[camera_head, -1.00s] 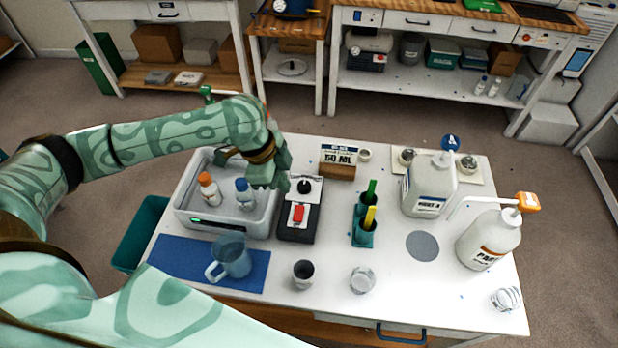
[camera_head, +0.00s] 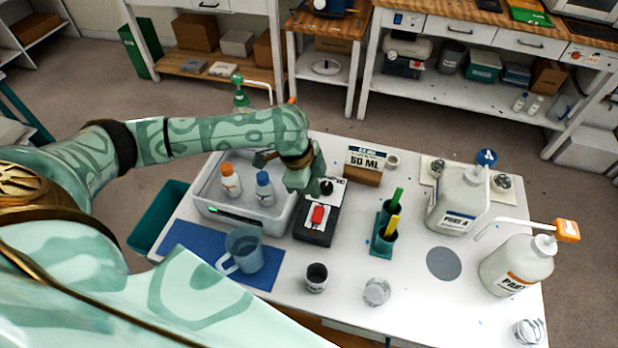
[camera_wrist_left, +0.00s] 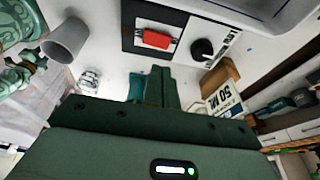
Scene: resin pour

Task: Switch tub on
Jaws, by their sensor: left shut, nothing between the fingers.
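The grey tub (camera_head: 285,222) stands at the table's left with two bottles in it and a green-lit strip on its front wall. Its rim also shows in the wrist view (camera_wrist_left: 262,22). Beside it is a black control box (camera_head: 314,236) with a red switch (camera_head: 318,214) and a black knob (camera_head: 326,187). My left gripper (camera_head: 316,187) is shut and empty, above the box's far end near the knob. In the wrist view, the shut fingers (camera_wrist_left: 160,88) point toward the box, with the red switch (camera_wrist_left: 157,38) and knob (camera_wrist_left: 202,48) ahead.
A 50 ML sign (camera_head: 366,160) stands just right of the gripper. A blue jug (camera_head: 243,250) is on the blue mat (camera_head: 188,242). A dark cup (camera_head: 316,278), teal holder (camera_head: 382,240) and two pump jugs (camera_head: 462,205) occupy the rest.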

